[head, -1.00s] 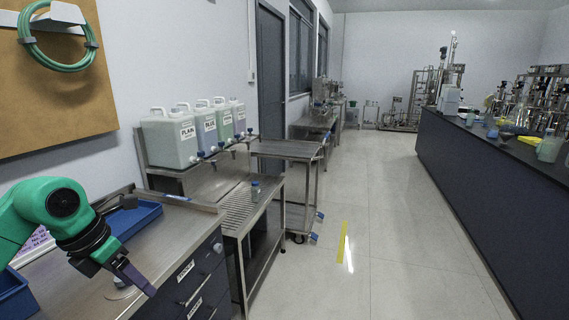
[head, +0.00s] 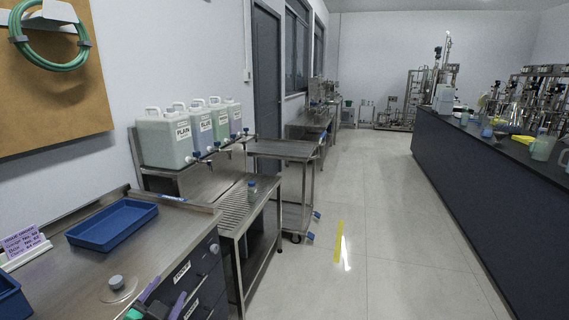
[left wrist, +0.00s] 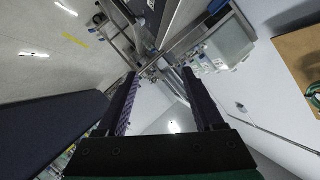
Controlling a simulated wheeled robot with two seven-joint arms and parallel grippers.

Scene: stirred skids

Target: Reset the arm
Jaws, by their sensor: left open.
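My left gripper (head: 165,302) shows at the bottom of the head view, in front of the steel counter (head: 75,272) and its drawers. Its two dark fingers stand apart with nothing between them. In the left wrist view the fingers of the left gripper (left wrist: 158,85) are spread wide and empty, and the room appears turned over behind them. My right gripper is in neither view.
A blue tray (head: 112,226) and a small round lidded item (head: 117,283) are on the counter. Several labelled jugs (head: 165,140) stand on a shelf beyond. A small bottle (head: 252,190) stands on the slatted bench. The floor (head: 385,220) in the aisle is clear.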

